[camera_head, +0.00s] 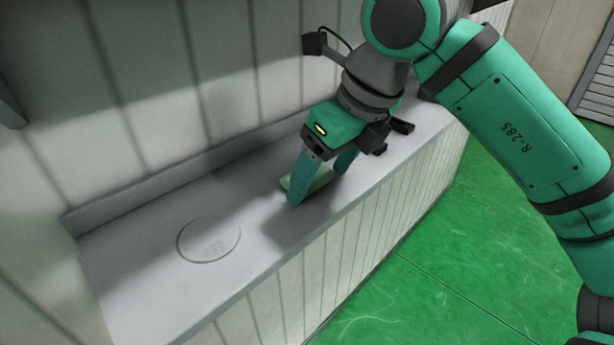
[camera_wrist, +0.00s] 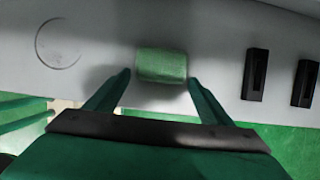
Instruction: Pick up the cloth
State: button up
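The cloth (camera_wrist: 162,66) is a small folded green pad lying on the grey counter top. In the head view the cloth (camera_head: 307,180) is partly hidden behind my gripper's near finger. My gripper (camera_head: 322,182) points down at the counter with its two teal fingers spread. In the wrist view my gripper (camera_wrist: 158,78) is open, with one fingertip to the left of the cloth and the other to its right. Gaps show between the cloth and the fingertips, the left one wider. I cannot tell how high the tips are above the counter.
The grey counter (camera_head: 150,290) has a shallow round mark (camera_head: 209,241) to the left of the cloth. Two black slotted blocks (camera_wrist: 255,74) (camera_wrist: 304,83) stand to the right. A panelled wall (camera_head: 200,80) rises behind; green floor (camera_head: 430,270) lies in front.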

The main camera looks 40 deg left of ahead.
jog(key=c, duration=0.7)
jog(key=shift+r, duration=0.15)
